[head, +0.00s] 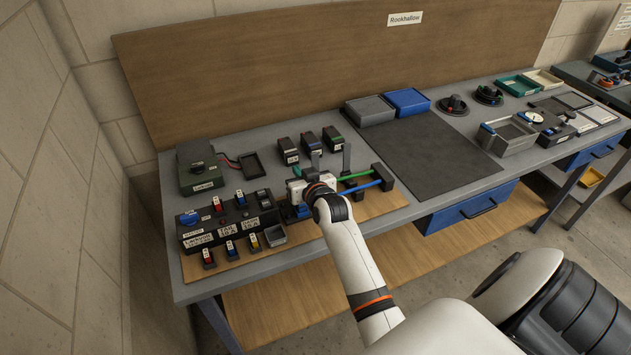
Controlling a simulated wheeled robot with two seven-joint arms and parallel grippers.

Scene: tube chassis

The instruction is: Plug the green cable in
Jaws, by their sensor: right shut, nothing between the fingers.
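The green cable (354,175) shows as a short straight length just right of my right gripper, running toward a black block (381,174). The blue cable (363,186) lies in front of it and runs roughly alongside. My right gripper (298,195) is over the board, at the right end of a black panel (225,216) with red and blue parts. It is shut and empty. The gripper and wrist hide the cables' left ends, so I cannot tell whether the green cable's plug is seated there. My left gripper is not in view.
Three small black boxes (310,143) stand behind the gripper. A dark green box (199,167) is at the left. A small grey tray (275,235) lies in front. Grey and blue bins (407,101) stand at the back. The dark mat (425,156) to the right is clear.

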